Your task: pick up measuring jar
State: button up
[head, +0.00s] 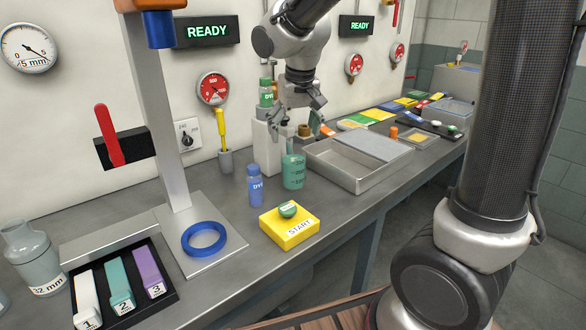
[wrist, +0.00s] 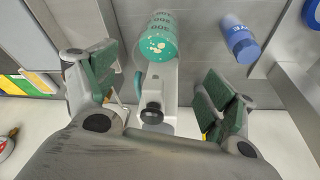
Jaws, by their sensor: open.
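The measuring jar (head: 293,172) is a teal, see-through beaker with dark marks, standing upright on the grey bench. It also shows in the wrist view (wrist: 156,38), at the top middle, with pale specks inside. My gripper (head: 299,124) is above the jar and a little toward the wall in the head view. Its fingers are spread apart and empty. In the wrist view my gripper (wrist: 160,88) has green pads on both sides, and the jar lies beyond the space between them, not touching either pad.
A blue dye bottle (head: 255,186) stands left of the jar. A white stand (head: 267,147) holding a green bottle (head: 266,93) is close behind. A metal tray (head: 340,173) lies to the right, and a yellow START button box (head: 290,233) is in front. Some bench between them is clear.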

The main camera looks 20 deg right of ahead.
aim_at(293, 149)
jog(key=shift+m, duration=0.3)
jog(key=x, duration=0.8)
jog(key=shift+d, duration=0.3)
jog(key=shift+r, duration=0.1)
jog(key=c, duration=1.7)
jog(key=shift+c, duration=0.2)
jog(key=shift+r, duration=0.15)
